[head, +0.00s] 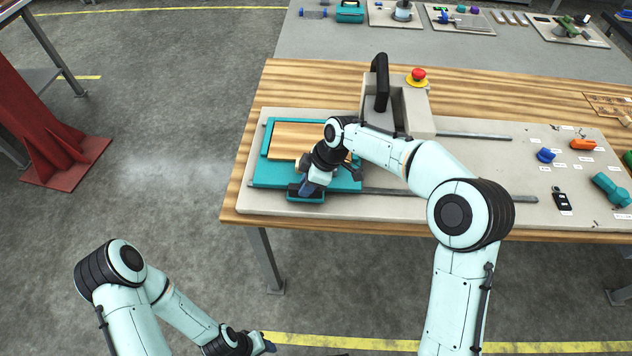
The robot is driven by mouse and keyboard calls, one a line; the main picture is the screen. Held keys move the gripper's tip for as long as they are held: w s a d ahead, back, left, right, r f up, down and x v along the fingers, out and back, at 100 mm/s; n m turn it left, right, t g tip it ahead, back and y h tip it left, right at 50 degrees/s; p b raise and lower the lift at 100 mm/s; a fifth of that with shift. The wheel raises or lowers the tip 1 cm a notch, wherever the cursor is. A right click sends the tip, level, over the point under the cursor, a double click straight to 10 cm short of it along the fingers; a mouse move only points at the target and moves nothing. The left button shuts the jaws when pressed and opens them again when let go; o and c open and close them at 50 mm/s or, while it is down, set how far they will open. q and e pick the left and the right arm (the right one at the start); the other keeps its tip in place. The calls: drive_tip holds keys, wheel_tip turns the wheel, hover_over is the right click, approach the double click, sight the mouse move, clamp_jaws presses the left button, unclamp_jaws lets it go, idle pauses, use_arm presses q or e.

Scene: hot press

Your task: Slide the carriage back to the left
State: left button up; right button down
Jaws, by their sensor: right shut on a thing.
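The carriage (262,178) is a teal plate with a pale wooden board (295,140) on it. It sits at the left end of two metal rails (425,194), left of the press (412,108). My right gripper (308,188) is shut at the carriage's front edge, on what looks like its handle (292,194). The wrist hides most of the handle and the carriage's right front part. My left gripper (265,346) is low in the picture, off the table and away from the carriage; its fingers are too small to read.
The press has a black upright lever (380,85), with a red emergency button (419,74) behind it. The rails right of the carriage look clear. Blue, orange and teal small parts (582,145) lie at the right of the base plate.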

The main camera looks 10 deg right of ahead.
drive_tip(key=shift+a, duration=0.2)
drive_tip(key=c, duration=1)
unclamp_jaws()
drive_tip(key=shift+o, duration=0.2)
drive_tip(key=shift+a, duration=0.1)
drive_tip(key=shift+d+r, duration=0.25)
drive_tip(key=shift+r, duration=0.1)
use_arm(q)
drive_tip(key=shift+w+r+p, duration=0.5)
drive_tip(key=shift+w+r, duration=0.1)
drive_tip(key=shift+r, duration=0.05)
use_arm(e)
drive_tip(key=v, duration=1.2)
drive_tip(key=shift+r, duration=0.2)
drive_tip(key=shift+d, duration=0.1)
